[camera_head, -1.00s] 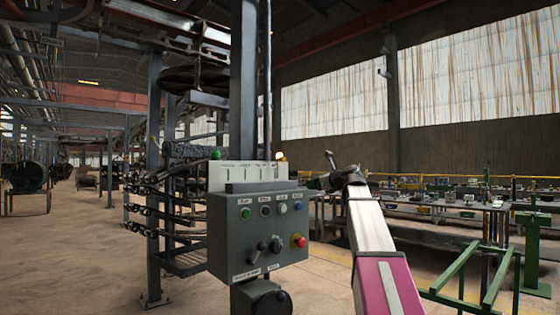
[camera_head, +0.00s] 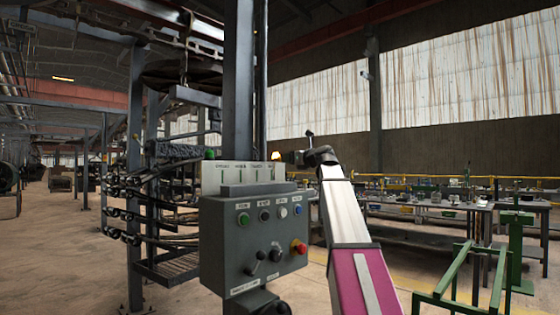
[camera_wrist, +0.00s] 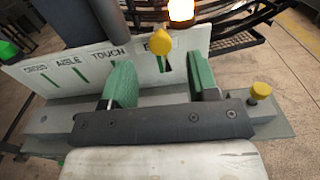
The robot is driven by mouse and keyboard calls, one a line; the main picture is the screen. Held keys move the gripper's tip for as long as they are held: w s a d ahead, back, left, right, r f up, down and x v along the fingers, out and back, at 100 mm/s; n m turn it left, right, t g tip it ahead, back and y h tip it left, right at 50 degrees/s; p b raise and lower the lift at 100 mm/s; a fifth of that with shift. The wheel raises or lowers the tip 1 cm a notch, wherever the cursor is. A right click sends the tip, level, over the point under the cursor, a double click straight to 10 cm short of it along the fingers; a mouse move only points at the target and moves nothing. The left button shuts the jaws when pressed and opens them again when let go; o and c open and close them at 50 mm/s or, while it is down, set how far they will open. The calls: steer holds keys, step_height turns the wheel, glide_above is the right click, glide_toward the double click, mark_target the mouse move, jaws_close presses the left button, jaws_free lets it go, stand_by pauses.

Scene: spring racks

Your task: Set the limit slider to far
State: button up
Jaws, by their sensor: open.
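The limit slider's white scale plate (camera_head: 240,176) stands on top of the grey control box (camera_head: 225,243). In the wrist view the plate (camera_wrist: 30,75) carries a row of labels with green marks under them. A yellow pointed piece (camera_wrist: 162,42), apparently the slider's pointer, stands in front of the rightmost mark and partly covers its label. My gripper (camera_head: 303,156) is at the right end of the plate. In the wrist view my gripper (camera_wrist: 159,66) is open, with one green finger on each side of the yellow piece; whether they touch it is unclear.
A second yellow knob (camera_wrist: 260,90) sits on a block right of my fingers. A lit orange lamp (camera_head: 278,156) and a green knob (camera_head: 210,154) are near the plate. The box has several buttons and a red knob (camera_head: 299,247). A steel post (camera_head: 238,80) rises behind.

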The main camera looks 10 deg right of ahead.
steer(key=x, duration=0.6)
jaws_close()
steer(key=shift+w+d, duration=0.85)
steer(key=shift+d, duration=0.35)
jaws_free()
steer(key=shift+d, duration=0.1)
